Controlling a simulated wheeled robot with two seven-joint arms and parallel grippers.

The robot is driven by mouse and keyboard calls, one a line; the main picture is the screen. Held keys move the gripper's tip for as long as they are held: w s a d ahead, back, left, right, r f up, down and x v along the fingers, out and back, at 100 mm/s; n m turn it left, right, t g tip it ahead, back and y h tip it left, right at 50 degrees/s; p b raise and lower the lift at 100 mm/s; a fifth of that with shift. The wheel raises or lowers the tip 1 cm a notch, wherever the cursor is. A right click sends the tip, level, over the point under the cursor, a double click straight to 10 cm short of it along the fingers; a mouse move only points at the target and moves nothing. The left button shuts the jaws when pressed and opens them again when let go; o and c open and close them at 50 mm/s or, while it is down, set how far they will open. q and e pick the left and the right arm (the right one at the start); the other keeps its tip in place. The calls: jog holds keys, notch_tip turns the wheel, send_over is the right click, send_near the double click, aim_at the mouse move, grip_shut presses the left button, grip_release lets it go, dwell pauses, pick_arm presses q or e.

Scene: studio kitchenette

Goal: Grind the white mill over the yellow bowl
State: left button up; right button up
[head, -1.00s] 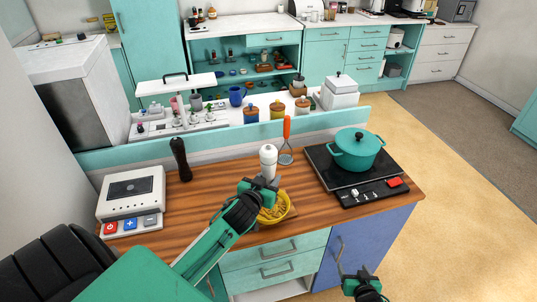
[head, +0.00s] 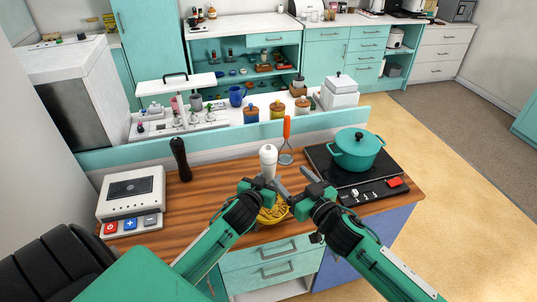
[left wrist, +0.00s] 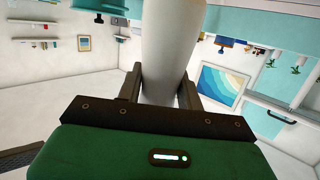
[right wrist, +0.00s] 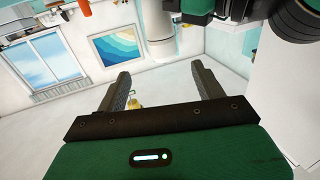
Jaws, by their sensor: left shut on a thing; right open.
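The white mill (head: 268,158) stands upright in my left gripper (head: 264,183), above the yellow bowl (head: 287,213). In the left wrist view the mill's pale body (left wrist: 165,50) rises between the two fingers. The bowl holds yellow food and is partly hidden by my arms. My right gripper (head: 295,187) is just right of the mill, near its lower part, and points towards it. In the right wrist view the right fingers (right wrist: 160,88) are apart with nothing held between them.
A teal pot (head: 357,152) sits on the black hob (head: 325,170) at the right. An orange-handled masher (head: 287,138) is behind the mill. A dark mill (head: 180,158) and a white device with buttons (head: 133,195) are at the left. The wooden counter (head: 215,180) between is clear.

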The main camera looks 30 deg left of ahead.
aim_at(273, 160)
jog(key=x, duration=1.2)
jog(key=shift+s+a+r, duration=0.1)
jog(key=shift+s, duration=0.05)
jog(key=c, duration=1)
jog(key=shift+o, duration=0.2)
